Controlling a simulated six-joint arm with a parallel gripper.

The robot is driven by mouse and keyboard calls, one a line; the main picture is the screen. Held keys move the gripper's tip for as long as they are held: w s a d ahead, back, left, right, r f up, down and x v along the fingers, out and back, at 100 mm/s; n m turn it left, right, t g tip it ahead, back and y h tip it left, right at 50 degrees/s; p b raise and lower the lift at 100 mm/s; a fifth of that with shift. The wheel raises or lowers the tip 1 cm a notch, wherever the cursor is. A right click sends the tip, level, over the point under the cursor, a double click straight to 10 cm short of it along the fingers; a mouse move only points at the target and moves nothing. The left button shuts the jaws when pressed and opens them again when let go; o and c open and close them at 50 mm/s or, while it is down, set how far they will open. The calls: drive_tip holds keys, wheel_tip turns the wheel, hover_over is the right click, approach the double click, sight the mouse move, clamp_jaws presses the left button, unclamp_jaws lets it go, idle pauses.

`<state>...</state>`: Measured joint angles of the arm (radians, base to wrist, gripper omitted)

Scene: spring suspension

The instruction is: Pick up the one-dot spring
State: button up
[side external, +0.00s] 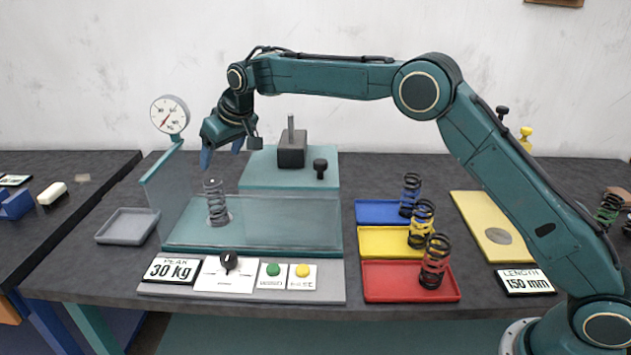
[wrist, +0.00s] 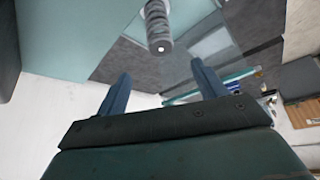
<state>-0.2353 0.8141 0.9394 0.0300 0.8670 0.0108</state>
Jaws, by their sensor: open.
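A grey coil spring (side external: 216,203) stands upright on the teal plate of the test rig, behind a clear panel. In the wrist view the spring (wrist: 157,24) shows beyond the fingertips, with one white dot on its near end. My gripper (side external: 221,160) is above the spring, apart from it, with its two blue fingers spread and nothing between them. In the wrist view my gripper (wrist: 161,70) is also open and empty. Dots on the other springs cannot be made out.
Blue (side external: 376,212), yellow (side external: 380,242) and red (side external: 385,283) trays each hold a dark spring right of the rig. A dial gauge (side external: 170,115) stands at the rig's left, a dark block (side external: 291,150) behind. An empty grey tray (side external: 127,225) lies left.

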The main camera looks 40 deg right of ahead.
sight(213, 181)
drive_tip(key=shift+x, duration=1.8)
drive_tip(key=shift+w+f, duration=0.1)
drive_tip(key=shift+f, duration=0.05)
drive_tip(key=shift+x, duration=2.45)
drive_tip(key=shift+c, duration=0.2)
drive_tip(key=c, duration=1.4)
clamp_jaws()
wheel_tip(213, 181, up, 10)
